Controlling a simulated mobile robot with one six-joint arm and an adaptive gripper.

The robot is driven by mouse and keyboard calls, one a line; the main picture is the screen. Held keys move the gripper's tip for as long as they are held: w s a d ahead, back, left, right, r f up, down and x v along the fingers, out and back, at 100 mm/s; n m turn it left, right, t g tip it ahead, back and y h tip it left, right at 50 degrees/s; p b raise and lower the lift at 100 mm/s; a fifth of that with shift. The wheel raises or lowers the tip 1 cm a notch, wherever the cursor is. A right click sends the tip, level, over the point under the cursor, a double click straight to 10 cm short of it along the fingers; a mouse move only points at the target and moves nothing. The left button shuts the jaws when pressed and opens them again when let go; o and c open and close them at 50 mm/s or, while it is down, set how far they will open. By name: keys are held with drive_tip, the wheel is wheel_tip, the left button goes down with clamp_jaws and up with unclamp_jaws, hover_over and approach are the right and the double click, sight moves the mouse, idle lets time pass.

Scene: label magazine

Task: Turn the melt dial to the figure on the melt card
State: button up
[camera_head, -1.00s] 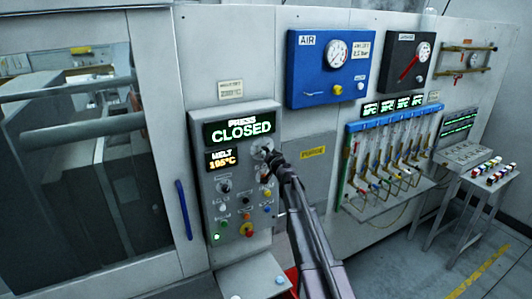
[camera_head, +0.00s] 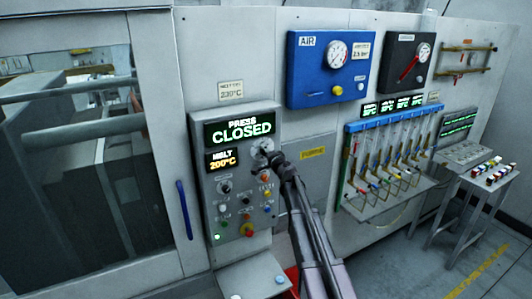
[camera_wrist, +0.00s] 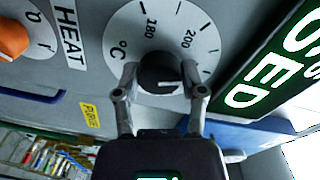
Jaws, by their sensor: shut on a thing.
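The melt dial is a white disc (camera_wrist: 125,22) marked in °C with a black knob (camera_wrist: 160,70) at its middle. My gripper (camera_wrist: 163,82) is shut on the knob, one finger on each side. In the head view my gripper (camera_head: 268,160) covers part of the dial (camera_head: 262,146). The amber melt display (camera_head: 222,159) reads 200°C. The melt card (camera_head: 230,90) above the panel is small and blurred; its figure looks like 230°C.
The green press display (camera_head: 240,131) reads CLOSED. Several knobs and buttons, including a red button (camera_head: 247,229), sit below the dial. In the wrist view an orange knob (camera_wrist: 12,38) is beside the HEAT label (camera_wrist: 68,33). A blue door handle (camera_head: 184,210) is at left.

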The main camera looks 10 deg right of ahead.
drive_tip(key=m, duration=0.8)
drive_tip(key=shift+m+y, duration=0.4)
drive_tip(key=o, duration=1.1)
drive_tip(key=shift+w, duration=0.1)
drive_tip(key=shift+o, duration=0.2)
drive_tip(key=shift+n, duration=0.3)
